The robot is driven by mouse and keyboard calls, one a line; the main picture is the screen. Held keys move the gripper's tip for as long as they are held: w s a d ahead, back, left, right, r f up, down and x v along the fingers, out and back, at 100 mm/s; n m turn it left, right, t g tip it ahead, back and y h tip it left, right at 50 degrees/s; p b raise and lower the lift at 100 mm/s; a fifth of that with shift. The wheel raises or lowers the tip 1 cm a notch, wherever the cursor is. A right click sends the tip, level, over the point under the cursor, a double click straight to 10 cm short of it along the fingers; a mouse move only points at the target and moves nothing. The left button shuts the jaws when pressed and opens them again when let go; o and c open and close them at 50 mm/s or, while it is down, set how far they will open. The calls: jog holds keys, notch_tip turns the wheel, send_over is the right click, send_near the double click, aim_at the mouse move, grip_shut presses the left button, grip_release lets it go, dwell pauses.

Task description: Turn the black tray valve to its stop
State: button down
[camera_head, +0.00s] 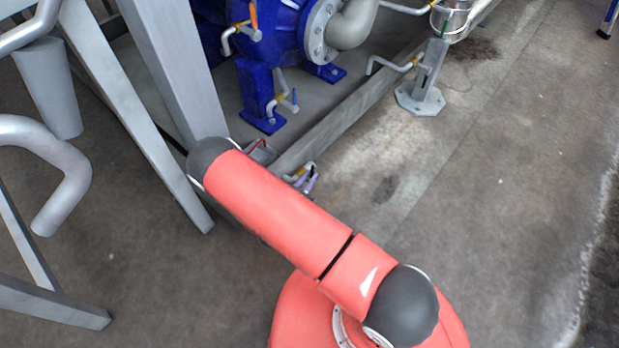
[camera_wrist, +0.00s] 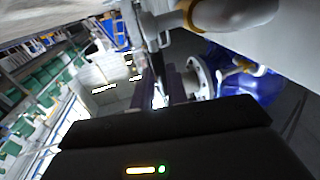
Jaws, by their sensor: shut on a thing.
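In the wrist view, my gripper (camera_wrist: 165,82) has its two dark fingers reaching up from its black body. It is shut on a dark lever, which I take to be the handle of the black tray valve (camera_wrist: 150,38). This lever runs up beside a thick pale pipe with a yellow band. In the head view, my red arm hides most of my gripper. Just beyond the arm, a small grey pipe with a yellow band (camera_head: 299,173) shows beside a purple piece. I cannot tell how far the lever is turned.
A blue pump (camera_head: 270,40) stands on a grey frame (camera_head: 345,125), with similar small valves on it. A pipe stand (camera_head: 420,95) stands to the right. Grey metal legs (camera_head: 165,60) rise close to my arm on the left.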

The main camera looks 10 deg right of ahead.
jog(key=shift+f, duration=0.1)
dwell(0.3)
jog(key=c, duration=1.4)
grip_release()
jog(key=v, duration=0.8)
jog(key=shift+p, duration=0.35)
jog(key=shift+s, duration=0.1)
